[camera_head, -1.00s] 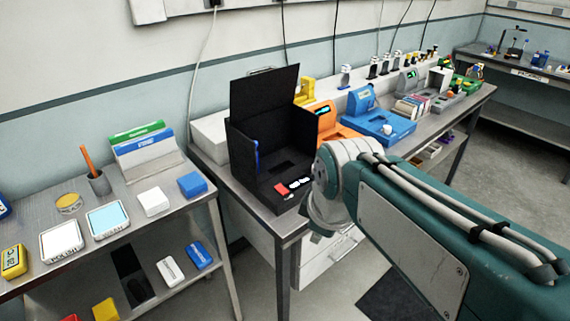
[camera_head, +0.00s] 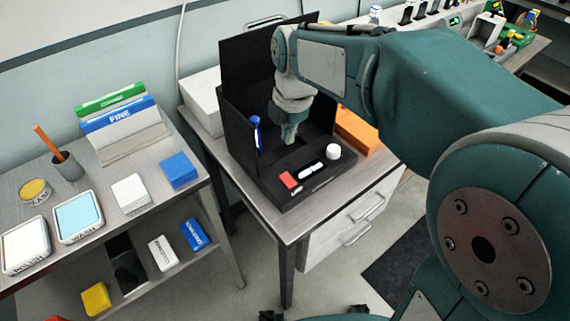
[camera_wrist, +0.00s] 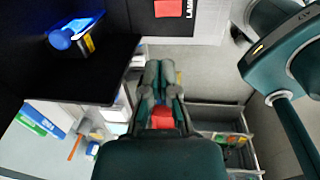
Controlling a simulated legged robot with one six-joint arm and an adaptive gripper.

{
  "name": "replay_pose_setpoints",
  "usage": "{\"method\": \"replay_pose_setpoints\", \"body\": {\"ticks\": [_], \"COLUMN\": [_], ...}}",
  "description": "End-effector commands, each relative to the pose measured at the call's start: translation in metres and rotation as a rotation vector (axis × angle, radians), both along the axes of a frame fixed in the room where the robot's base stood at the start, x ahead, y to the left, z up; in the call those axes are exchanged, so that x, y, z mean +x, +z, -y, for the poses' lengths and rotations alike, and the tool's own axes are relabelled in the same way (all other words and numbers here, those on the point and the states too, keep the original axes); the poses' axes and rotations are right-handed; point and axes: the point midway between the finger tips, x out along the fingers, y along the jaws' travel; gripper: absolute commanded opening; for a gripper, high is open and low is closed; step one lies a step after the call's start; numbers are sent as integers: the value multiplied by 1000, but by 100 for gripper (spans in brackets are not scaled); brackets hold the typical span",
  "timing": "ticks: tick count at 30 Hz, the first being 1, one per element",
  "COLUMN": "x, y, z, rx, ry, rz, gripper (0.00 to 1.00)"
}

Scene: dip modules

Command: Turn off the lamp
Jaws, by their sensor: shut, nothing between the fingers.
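A black open-topped box unit (camera_head: 235,105) stands on the bench, with a tall back panel. On its front ledge are a red switch (camera_head: 289,180), a white lit strip (camera_head: 312,170) and a white knob (camera_head: 334,152). In the wrist view, the red switch (camera_wrist: 168,8) is at the top edge, beside partly cut-off white lettering starting "LAM". My gripper (camera_head: 289,138) is shut and empty, pointing down inside the box area behind the ledge, apart from the switch. It also shows in the wrist view (camera_wrist: 160,72). A lamp bulb is not visible.
A blue-topped item (camera_head: 256,135) is at the box's left wall; it also shows in the wrist view (camera_wrist: 62,38). An orange unit (camera_head: 358,130) stands right of the box. A side table (camera_head: 105,205) on the left holds trays and blocks. The bench front edge is clear.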

Motion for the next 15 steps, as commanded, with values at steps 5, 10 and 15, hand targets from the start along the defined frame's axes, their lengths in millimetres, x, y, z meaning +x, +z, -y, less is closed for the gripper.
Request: {"method": "replay_pose_setpoints", "body": {"ticks": [5,10,15], "x": [1,2,5], "y": [-3,-23,-55], "z": [1,0,-3], "rx": [0,0,-1], "ry": [-2,-3,-4], "rz": [-2,-6,-6], "gripper": [0,0,0]}}
